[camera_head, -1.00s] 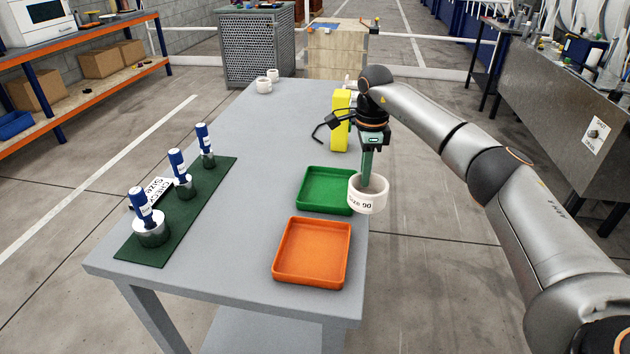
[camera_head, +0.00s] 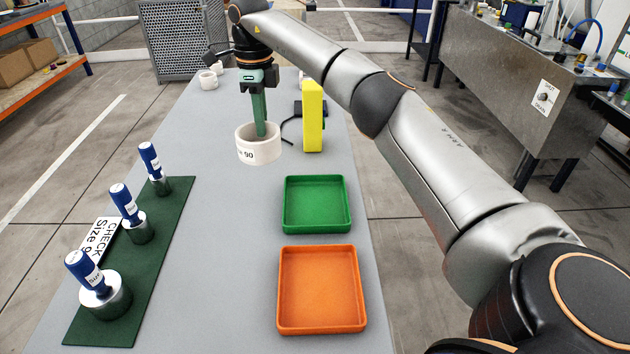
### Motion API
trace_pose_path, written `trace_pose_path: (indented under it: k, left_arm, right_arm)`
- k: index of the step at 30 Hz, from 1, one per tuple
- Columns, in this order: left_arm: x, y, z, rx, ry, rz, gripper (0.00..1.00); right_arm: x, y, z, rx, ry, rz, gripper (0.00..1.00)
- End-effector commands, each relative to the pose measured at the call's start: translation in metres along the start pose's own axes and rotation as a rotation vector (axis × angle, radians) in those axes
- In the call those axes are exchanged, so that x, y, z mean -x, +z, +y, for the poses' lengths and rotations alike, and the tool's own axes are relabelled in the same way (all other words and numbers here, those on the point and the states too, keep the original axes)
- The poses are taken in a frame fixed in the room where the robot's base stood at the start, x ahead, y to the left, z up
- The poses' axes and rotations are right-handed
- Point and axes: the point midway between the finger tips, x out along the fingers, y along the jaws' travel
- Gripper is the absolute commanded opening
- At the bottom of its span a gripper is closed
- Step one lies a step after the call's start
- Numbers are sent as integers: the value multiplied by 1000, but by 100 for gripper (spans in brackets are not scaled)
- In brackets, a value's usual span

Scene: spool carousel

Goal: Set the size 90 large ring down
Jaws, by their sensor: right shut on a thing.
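The size 90 large ring (camera_head: 257,150) is a white ring with "90" printed on its side. My right gripper (camera_head: 262,130) points down and is shut on the ring's wall. The ring appears held above the grey table (camera_head: 220,240), left of the yellow device and beyond the green tray; its exact height is hard to tell. The fingertips are partly hidden inside the ring. My left gripper is not in view.
A green tray (camera_head: 317,204) and an orange tray (camera_head: 321,290) lie at the right. A yellow device (camera_head: 313,116) stands behind them. Several blue-handled plug gauges (camera_head: 126,207) stand on a dark green mat (camera_head: 167,222) at left. Smaller white rings (camera_head: 208,80) sit at the far end.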

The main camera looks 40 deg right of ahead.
Motion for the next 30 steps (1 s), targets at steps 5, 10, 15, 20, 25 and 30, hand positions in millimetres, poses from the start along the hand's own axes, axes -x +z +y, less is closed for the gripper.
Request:
trace_pose_path:
  k: [5,10,15,20,25,30]
  left_arm:
    - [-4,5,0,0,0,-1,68]
    - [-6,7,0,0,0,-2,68]
    - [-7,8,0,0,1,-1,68]
    - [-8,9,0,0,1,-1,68]
    - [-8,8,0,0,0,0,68]
    - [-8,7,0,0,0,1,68]
  right_arm:
    - [-12,-24,2,0,0,1,0]
    - [-24,-50,5,0,-1,2,0]
    - [-45,-81,9,-1,1,6,0]
    - [-70,-102,12,-1,1,3,0]
    - [-81,-110,13,1,0,0,0]
    - [-100,-119,15,2,3,3,0]
